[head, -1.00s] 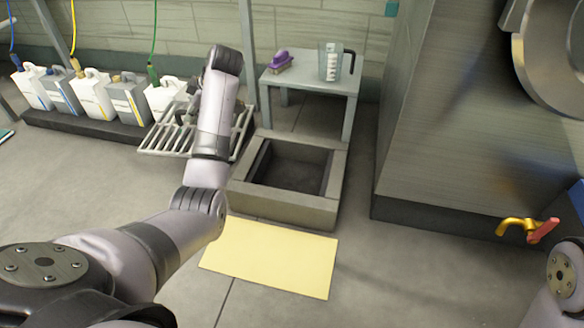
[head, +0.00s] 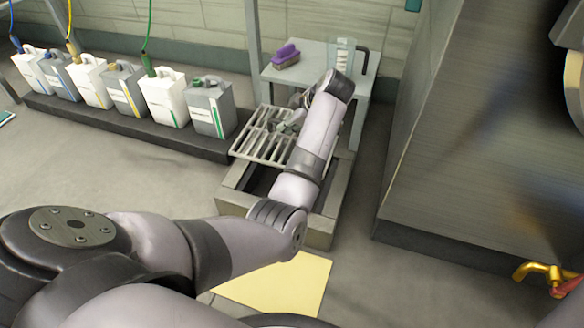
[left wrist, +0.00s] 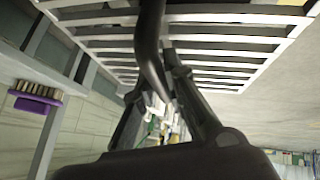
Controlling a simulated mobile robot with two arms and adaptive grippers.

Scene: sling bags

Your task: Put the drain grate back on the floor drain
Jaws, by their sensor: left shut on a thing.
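The drain grate (head: 262,146) is a light metal grid of parallel bars. My left gripper (head: 296,124) is shut on it and holds it above the floor drain. In the left wrist view the grate (left wrist: 215,42) spans the top, with a dark curved handle between the fingers of the gripper (left wrist: 160,75). The floor drain (head: 233,203) is a raised stone-like square frame with a dark recess. The grate covers the frame's back left part and reaches past its left edge. My forearm hides the drain's right part. My right gripper is not in view.
A small grey table (head: 300,68) behind the drain carries a purple brush (head: 286,55) and a clear jug (head: 342,55). Several jugs stand on a dark plinth (head: 130,127) at the left. A yellow mat (head: 290,285) lies in front. A large metal cabinet (head: 450,150) stands right.

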